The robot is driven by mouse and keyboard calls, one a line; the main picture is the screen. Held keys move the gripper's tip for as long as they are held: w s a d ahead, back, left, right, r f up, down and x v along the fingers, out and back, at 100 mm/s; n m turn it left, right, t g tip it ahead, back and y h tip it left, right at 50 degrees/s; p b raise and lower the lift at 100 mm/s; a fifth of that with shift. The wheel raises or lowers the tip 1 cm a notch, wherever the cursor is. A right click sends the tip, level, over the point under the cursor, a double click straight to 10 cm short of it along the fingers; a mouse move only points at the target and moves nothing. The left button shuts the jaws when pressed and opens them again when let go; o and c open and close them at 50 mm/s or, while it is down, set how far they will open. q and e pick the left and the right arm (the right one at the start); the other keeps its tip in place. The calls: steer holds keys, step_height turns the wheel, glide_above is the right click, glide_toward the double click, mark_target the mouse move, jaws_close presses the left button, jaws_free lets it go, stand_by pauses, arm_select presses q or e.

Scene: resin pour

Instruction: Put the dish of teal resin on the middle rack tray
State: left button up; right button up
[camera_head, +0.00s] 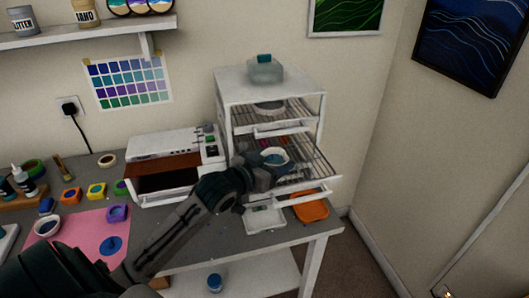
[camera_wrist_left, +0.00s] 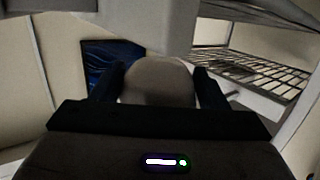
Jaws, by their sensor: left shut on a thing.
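My left gripper (camera_head: 266,168) is shut on the dish of teal resin (camera_head: 275,156), a small pale round dish with teal inside. The dish looks level, in front of the white rack (camera_head: 223,95) and over the pulled-out wire tray (camera_head: 314,165), the middle one. I cannot tell if it touches the tray. In the left wrist view the dish's pale side (camera_wrist_left: 158,82) shows between the two dark fingers, with wire tray bars (camera_wrist_left: 255,68) to the right. My arm and hand hide the tray's left part. My right gripper is not in view.
Below the middle tray are a white tray (camera_head: 264,219) and an orange tray (camera_head: 311,208). A white machine (camera_head: 160,144) stands left of the rack.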

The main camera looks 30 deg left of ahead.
arm_select(q)
steer(key=w+a, duration=0.1)
steer(key=a, duration=0.1)
steer(key=w+a+p, duration=0.1)
steer(key=w+a, duration=0.1)
steer(key=shift+w+a+f, duration=0.15)
steer(key=shift+a+f, duration=0.05)
steer(key=shift+a, duration=0.15)
steer(key=shift+w+a+p, duration=0.3)
steer(key=shift+a+p, duration=0.05)
steer(key=shift+a, duration=0.1)
steer(key=f, duration=0.1)
steer(key=f+p, duration=0.1)
steer(key=f, duration=0.1)
steer(key=shift+w+a+p, duration=0.15)
steer(key=shift+a+p, duration=0.05)
steer(key=shift+p, duration=0.1)
steer(key=shift+f, duration=0.35)
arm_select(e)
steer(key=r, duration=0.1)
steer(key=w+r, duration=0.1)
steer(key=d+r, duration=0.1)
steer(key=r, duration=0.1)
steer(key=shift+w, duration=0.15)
arm_select(q)
steer(key=shift+f, duration=0.2)
steer(key=o, duration=1)
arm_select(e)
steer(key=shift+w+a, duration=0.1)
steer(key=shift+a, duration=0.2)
